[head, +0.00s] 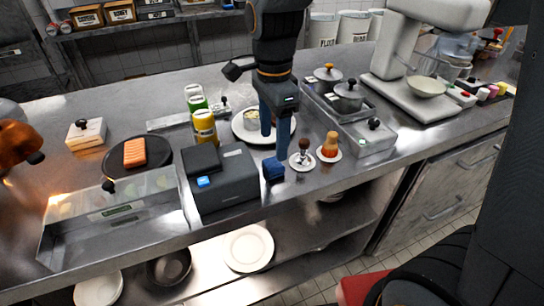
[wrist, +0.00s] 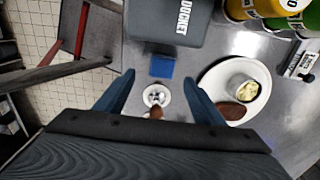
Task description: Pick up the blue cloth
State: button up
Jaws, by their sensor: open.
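The blue cloth (head: 273,170) is a small folded-looking block on the steel counter, just right of the dark grey docket printer. It also shows as a flat blue square in the wrist view (wrist: 161,66), beside the printer's edge. My gripper (head: 274,143) is open and empty, pointing down over the counter. In the wrist view its fingertips (wrist: 159,78) stand apart on either side of the cloth's line, with the cloth ahead between them. I cannot tell the exact height of the fingertips above the cloth.
The docket printer (head: 222,178) stands close on the left. A white plate (head: 240,132) with food lies behind my gripper. Two small saucers, one (head: 302,161) with a dark-handled item and one (head: 328,154) with an orange-topped item, sit at the right. The counter's front edge is near.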

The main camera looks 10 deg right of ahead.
aim_at(273, 163)
notch_tip(273, 163, down, 2)
jog(key=shift+a+f, duration=0.15)
jog(key=shift+f, duration=0.1)
jog(key=shift+w+f+p, duration=0.15)
jog(key=shift+f+p, duration=0.3)
jog(key=shift+f, duration=0.85)
jog(key=shift+w+f+p, duration=0.1)
jog(key=shift+f+p, duration=0.3)
jog(key=shift+f, duration=0.85)
jog(key=c, duration=1.1)
notch_tip(273, 163, up, 10)
jog(key=shift+r+b, duration=0.1)
jog(key=shift+b, duration=0.7)
jog(key=shift+o, duration=0.9)
jog(key=shift+c, duration=0.5)
